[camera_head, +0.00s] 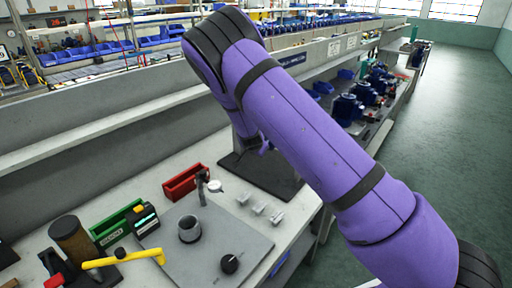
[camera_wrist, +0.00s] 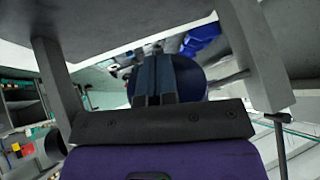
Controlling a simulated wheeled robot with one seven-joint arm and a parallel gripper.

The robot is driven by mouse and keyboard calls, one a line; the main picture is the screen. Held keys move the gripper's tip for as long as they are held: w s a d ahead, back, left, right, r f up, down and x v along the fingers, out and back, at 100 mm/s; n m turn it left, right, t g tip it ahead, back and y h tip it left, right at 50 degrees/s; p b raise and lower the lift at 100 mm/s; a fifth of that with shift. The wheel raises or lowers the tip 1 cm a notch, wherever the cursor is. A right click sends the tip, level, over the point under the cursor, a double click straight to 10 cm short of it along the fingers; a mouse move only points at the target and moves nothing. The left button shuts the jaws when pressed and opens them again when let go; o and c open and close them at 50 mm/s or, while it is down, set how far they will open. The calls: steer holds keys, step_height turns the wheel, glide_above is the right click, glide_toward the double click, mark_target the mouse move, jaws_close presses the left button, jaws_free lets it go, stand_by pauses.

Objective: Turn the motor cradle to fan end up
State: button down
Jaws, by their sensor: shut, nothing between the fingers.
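In the wrist view, my gripper (camera_wrist: 155,92) has its two narrow fingers together in front of a dark blue round body (camera_wrist: 192,78), which looks like the motor. I cannot tell whether the fingertips touch it. A grey frame, apparently the motor cradle (camera_wrist: 120,20), spans the top of the wrist view, with a post on each side. The fan end cannot be made out. In the head view, my purple arm hides the cradle and most of my gripper. A dark base plate (camera_head: 275,182) shows on the bench below the arm.
On the bench are a grey plate (camera_head: 235,238) with a grey cup (camera_head: 189,230) and black knob (camera_head: 230,263), a red bin (camera_head: 184,184), a green bin (camera_head: 112,224) and a yellow hammer (camera_head: 145,256). Blue motors (camera_head: 349,108) stand farther along. The floor (camera_head: 445,150) at right is clear.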

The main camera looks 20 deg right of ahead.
steer(key=shift+w+d+f+n+t+h, duration=0.25)
steer(key=shift+d+f+t+h, duration=0.15)
steer(key=shift+f+t+h, duration=0.3)
steer(key=shift+w+d+f+n+t+h, duration=0.15)
steer(key=shift+w+d+f+t+h, duration=0.15)
steer(key=shift+f+t+h, duration=0.35)
steer(key=shift+w+d+f+n+t+h, duration=0.2)
steer(key=shift+d+f+t+h, duration=0.25)
steer(key=shift+f+h, duration=0.4)
steer(key=shift+w+d+f, duration=0.3)
steer(key=shift+d, duration=0.15)
steer(key=shift+w+d+f, duration=0.25)
steer(key=shift+w+d, duration=0.05)
steer(key=shift+d, duration=0.15)
